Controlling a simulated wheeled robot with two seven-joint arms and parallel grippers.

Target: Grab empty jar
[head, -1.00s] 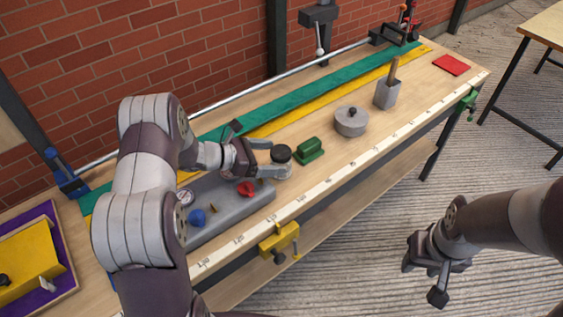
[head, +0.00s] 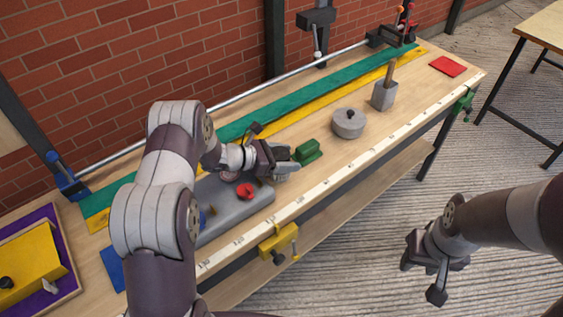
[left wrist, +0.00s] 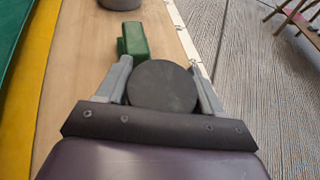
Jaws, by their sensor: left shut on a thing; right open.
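A jar with a round dark lid (left wrist: 162,88) sits between the two fingers of my left gripper (left wrist: 160,70) in the left wrist view. The fingers are closed against its sides, and the lid hides its body. In the head view my left gripper (head: 287,167) is over the workbench, between the grey tray and the green block. The jar cannot be made out clearly there behind the fingers. I cannot tell whether it is empty or touching the bench. My right gripper (head: 424,278) is open and empty, off the front of the bench above the floor.
A green block (head: 307,151) is just beyond my left gripper. A grey tray (head: 246,208) with a red knob (head: 245,190) lies below the arm. A lidded grey pot (head: 348,124) and a grey holder (head: 384,95) stand to the right. A yellow clamp (head: 278,241) grips the front edge.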

